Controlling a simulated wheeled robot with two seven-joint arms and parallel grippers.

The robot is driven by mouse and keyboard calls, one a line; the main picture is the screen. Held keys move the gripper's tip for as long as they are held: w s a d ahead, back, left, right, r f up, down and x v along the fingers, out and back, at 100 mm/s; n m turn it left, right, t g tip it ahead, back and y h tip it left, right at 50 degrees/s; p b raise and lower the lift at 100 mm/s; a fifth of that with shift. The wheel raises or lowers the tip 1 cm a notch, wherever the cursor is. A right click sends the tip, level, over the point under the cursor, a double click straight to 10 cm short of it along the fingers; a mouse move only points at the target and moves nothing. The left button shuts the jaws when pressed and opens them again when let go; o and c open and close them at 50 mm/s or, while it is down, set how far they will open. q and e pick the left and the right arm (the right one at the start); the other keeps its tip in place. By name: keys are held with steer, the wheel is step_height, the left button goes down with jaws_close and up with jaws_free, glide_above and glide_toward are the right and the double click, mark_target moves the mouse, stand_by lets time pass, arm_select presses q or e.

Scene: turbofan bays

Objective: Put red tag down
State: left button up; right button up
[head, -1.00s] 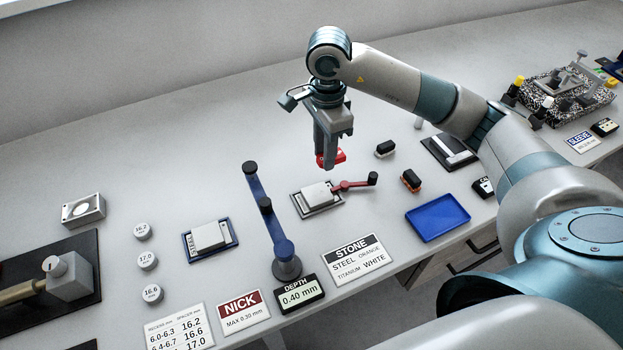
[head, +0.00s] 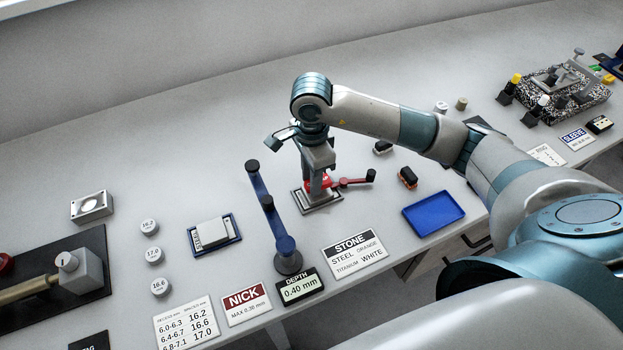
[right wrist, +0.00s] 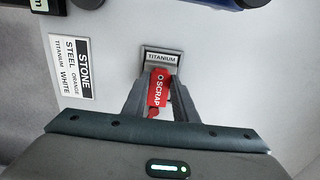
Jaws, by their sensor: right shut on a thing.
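The red tag (right wrist: 158,88), lettered SCRAP, is between the fingers of my right gripper (right wrist: 155,100) in the right wrist view. That gripper is shut on it. In the head view the red tag (head: 313,184) shows only as a bit of red by the fingers. My right gripper (head: 319,192) points down over a small dark-framed stand (head: 305,207) with a red arm (head: 352,182) at its side. In the right wrist view a plate marked TITANIUM (right wrist: 162,57) shows just past the tag. I cannot tell whether the tag touches it. My left gripper is out of view.
A blue post with a jointed arm (head: 272,222) stands close left of the gripper. A blue tray (head: 433,213) lies to the right, with a black-and-orange block (head: 408,178) behind it. The STONE card (head: 355,254) lies in front. The bench behind is clear.

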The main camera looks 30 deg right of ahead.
steer(key=shift+f, duration=0.8)
steer(key=shift+f, duration=0.15)
steer(key=o, duration=1)
